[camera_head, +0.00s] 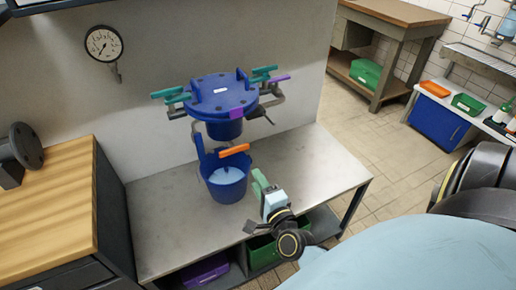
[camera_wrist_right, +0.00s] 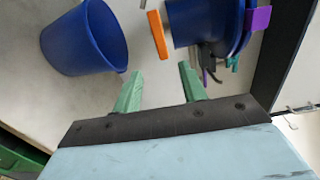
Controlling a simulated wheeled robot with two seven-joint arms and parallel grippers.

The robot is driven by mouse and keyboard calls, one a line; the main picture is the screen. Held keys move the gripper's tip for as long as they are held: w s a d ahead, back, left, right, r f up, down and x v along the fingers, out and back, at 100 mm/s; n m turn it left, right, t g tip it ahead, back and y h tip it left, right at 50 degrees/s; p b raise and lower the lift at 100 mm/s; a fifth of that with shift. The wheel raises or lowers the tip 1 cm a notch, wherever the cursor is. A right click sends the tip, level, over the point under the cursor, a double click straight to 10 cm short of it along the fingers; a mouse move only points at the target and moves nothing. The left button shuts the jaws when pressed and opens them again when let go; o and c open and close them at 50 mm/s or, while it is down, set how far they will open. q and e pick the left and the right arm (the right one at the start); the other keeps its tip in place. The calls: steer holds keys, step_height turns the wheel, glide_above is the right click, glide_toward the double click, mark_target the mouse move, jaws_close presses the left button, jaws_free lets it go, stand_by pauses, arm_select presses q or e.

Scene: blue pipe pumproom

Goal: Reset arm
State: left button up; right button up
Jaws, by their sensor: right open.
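My right gripper (camera_head: 260,182) has green fingers and shows at the front of the metal bench, to the right of a blue bucket (camera_head: 226,188). In the right wrist view its two fingers (camera_wrist_right: 160,86) stand apart with nothing between them. The bucket also shows in that view (camera_wrist_right: 84,40), at upper left and apart from the fingers. An orange handle (camera_head: 234,150) shows above the bucket and beyond the fingertips in the wrist view (camera_wrist_right: 158,34). My left gripper is not in view.
A blue flanged vessel (camera_head: 222,95) with teal and purple clamp handles stands out from the wall above the metal bench (camera_head: 165,225). A gauge (camera_head: 103,43) hangs at upper left. A wooden-topped cabinet (camera_head: 50,205) stands left. Open tiled floor (camera_head: 365,130) lies to the right.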

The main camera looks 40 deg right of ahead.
steer(key=s+a+f+n+g+y, duration=0.1)
steer(key=s+a+f+n+g, duration=0.2)
steer(key=f, duration=0.6)
steer(key=s+a+f+n+g+y, duration=0.25)
steer(key=s+f+n, duration=0.3)
steer(key=f, duration=0.45)
steer(key=s+a+f+n+g+y, duration=0.1)
steer(key=s+a+f+n+g, duration=0.25)
steer(key=f, duration=0.55)
steer(key=s+d+f+n+g, duration=0.2)
steer(key=s+f+n, duration=0.3)
steer(key=s, duration=0.7)
steer(key=s+d+f+n+g, duration=0.1)
steer(key=s+f+n+g, duration=0.4)
steer(key=s, duration=0.7)
step_height(320, 180, down, 3)
steer(key=shift+s+d+r+n+g+h, duration=0.25)
steer(key=shift+d+n+g+h, duration=0.1)
steer(key=shift+n, duration=0.45)
